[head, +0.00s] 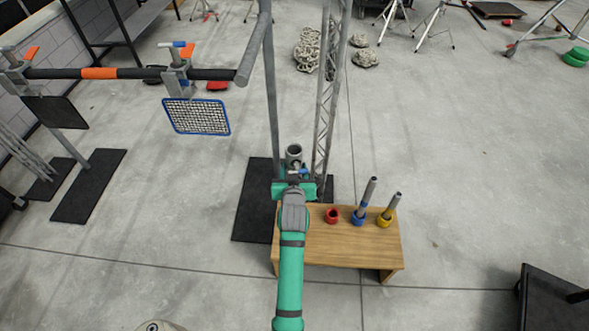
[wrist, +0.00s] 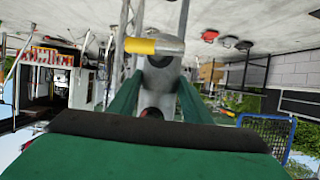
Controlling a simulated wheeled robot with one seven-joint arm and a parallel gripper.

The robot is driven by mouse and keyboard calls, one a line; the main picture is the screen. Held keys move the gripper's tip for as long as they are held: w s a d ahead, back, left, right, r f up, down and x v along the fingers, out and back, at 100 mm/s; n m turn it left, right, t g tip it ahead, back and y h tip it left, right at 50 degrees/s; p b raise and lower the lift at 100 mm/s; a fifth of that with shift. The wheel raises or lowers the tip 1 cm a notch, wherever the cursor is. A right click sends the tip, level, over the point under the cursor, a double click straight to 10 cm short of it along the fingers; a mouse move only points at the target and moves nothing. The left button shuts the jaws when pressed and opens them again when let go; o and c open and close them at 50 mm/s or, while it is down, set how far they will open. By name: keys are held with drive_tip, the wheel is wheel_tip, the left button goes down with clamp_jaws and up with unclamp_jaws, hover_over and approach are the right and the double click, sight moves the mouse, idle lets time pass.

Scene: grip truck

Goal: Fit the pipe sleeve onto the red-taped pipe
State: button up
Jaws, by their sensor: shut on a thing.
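My gripper (head: 293,186) is shut on a grey tube (head: 294,152), which I take to be the pipe sleeve. Its dark open end faces up, and a small clamp handle sits on its side. In the wrist view the sleeve (wrist: 160,75) stands between my green fingers, with the yellow-tipped handle (wrist: 152,46) across it and a bit of red low between the fingers. A dark horizontal pipe with an orange-red band (head: 98,73) is clamped on stands at the upper left, apart from my gripper. It seems to be the red-taped pipe.
A wooden bench (head: 340,245) bears an empty red cup (head: 332,215), plus blue (head: 358,217) and yellow (head: 384,219) cups with grey tubes. A grey upright and a lattice truss (head: 328,90) rise just beyond my gripper. A blue-framed mesh (head: 196,116) hangs below the horizontal pipe.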

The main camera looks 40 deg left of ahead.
drive_tip(key=shift+w+f, duration=0.1)
drive_tip(key=shift+f, duration=2)
drive_tip(key=shift+f, duration=0.4)
drive_tip(key=shift+f, duration=0.3)
drive_tip(key=shift+f, duration=0.5)
drive_tip(key=shift+f, duration=0.35)
drive_tip(key=shift+f, duration=0.5)
